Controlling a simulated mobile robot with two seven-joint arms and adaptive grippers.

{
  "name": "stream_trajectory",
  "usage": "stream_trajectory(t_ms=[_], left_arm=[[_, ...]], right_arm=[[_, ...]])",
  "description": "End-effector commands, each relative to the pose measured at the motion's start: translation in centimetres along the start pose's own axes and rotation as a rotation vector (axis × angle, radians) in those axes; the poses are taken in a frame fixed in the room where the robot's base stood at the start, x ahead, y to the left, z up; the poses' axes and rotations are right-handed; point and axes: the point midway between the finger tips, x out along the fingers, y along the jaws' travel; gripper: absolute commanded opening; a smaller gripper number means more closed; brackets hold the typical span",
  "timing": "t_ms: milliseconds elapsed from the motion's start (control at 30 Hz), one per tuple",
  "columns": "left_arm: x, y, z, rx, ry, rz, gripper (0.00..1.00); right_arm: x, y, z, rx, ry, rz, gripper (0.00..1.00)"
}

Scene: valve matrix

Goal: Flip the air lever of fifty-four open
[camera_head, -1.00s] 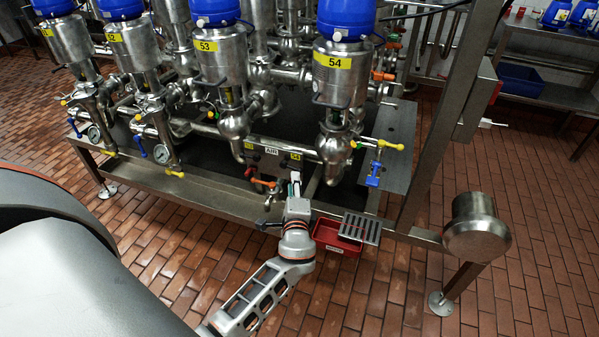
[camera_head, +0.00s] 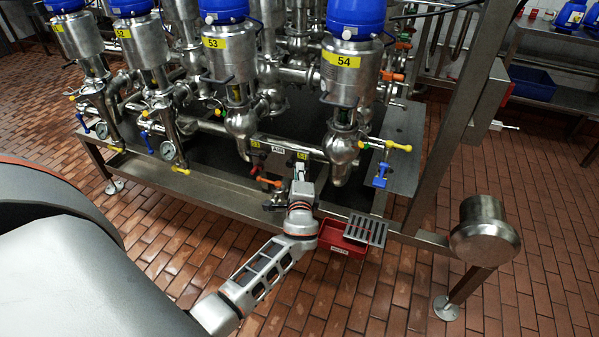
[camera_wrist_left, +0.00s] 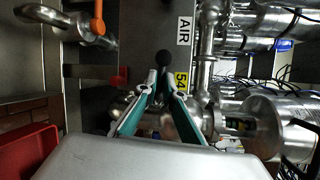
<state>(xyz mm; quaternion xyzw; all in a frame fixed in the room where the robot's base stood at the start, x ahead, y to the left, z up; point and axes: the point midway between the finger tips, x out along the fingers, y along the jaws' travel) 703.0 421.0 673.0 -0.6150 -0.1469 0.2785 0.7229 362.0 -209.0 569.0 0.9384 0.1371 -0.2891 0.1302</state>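Valve fifty-four (camera_head: 345,85) stands upright with a blue top and yellow label. Below it is the AIR panel (camera_head: 281,160), with a small yellow 54 label (camera_head: 304,156); the label also shows in the left wrist view (camera_wrist_left: 181,82). A black round lever knob (camera_wrist_left: 165,57) sits beside this label, just beyond my fingertips. In the head view my gripper hides it. My left gripper (camera_head: 301,170) is at the panel front, its fingers (camera_wrist_left: 161,77) converged and looking shut. I cannot tell whether they touch the lever. My right gripper is not in view.
An orange-handled lever (camera_head: 270,183) is left of my gripper, also in the left wrist view (camera_wrist_left: 98,15). A red bin (camera_head: 342,238) and metal grate (camera_head: 366,229) are to the right. A blue-handled valve (camera_head: 381,175) hangs further right. The floor in front is clear.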

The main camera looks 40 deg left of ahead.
Motion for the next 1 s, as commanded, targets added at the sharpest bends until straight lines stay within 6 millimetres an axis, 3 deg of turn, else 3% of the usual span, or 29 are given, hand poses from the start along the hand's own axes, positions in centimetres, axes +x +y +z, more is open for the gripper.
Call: stream_trajectory(t_ms=[300, 567, 667, 1000], left_arm=[[-0.1, -1.1, 0.1, -0.126, 0.025, 0.043, 0.00], [-0.1, -0.6, 0.1, -0.146, 0.032, 0.055, 0.00], [-0.1, -0.6, 0.1, -0.145, 0.032, 0.055, 0.25], [-0.2, -0.6, 0.1, -0.144, 0.032, 0.055, 0.25]], right_arm=[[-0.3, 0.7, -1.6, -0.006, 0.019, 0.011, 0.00], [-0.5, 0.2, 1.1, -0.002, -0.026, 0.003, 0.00], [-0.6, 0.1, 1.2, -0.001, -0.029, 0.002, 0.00], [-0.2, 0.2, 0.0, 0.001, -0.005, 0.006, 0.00]])
